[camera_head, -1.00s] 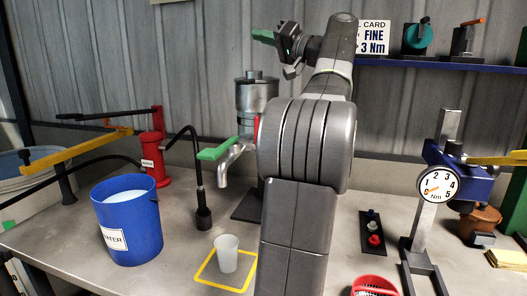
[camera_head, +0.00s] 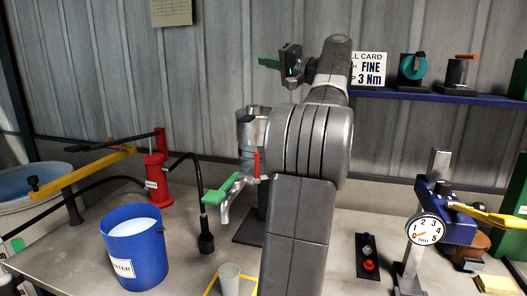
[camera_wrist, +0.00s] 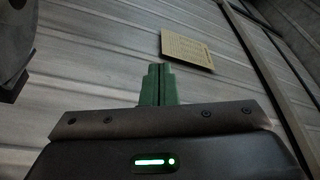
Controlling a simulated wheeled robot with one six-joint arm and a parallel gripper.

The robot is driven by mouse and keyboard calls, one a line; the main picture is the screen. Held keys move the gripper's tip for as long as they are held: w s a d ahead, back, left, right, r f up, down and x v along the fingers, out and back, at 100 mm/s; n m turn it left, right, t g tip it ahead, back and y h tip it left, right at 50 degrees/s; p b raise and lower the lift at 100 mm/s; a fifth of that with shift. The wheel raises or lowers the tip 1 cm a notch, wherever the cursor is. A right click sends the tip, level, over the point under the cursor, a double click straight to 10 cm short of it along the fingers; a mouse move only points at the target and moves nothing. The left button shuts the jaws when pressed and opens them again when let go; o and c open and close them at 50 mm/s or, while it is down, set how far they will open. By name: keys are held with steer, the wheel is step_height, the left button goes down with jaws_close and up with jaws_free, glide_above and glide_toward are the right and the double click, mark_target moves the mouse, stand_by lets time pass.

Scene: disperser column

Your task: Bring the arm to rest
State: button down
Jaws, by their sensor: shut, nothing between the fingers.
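My gripper (camera_head: 268,62) is raised high in front of the corrugated wall, at the upper middle of the head view, pointing left. Its green fingers (camera_wrist: 159,86) are together in the wrist view, with nothing between them. The arm is folded up in the middle of the head view and touches nothing that I can see. It hides part of the steel dispenser column (camera_head: 250,128) behind it.
On the bench stand a blue water bucket (camera_head: 134,247), a red hand pump (camera_head: 157,178), a white cup (camera_head: 229,279), a green-handled tap (camera_head: 222,190) and a dial gauge (camera_head: 425,229). A blue shelf (camera_head: 440,97) is at right. A card (camera_wrist: 188,51) hangs on the wall.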

steer(key=w+m+p, duration=0.1)
steer(key=p, duration=0.1)
steer(key=w+d+m+p, duration=0.1)
steer(key=p, duration=0.1)
steer(key=w+r+m+h+p, duration=0.1)
steer(key=w+p, duration=0.1)
steer(key=shift+d+r, duration=0.1)
steer(key=shift+d, duration=0.05)
stand_by(0.6)
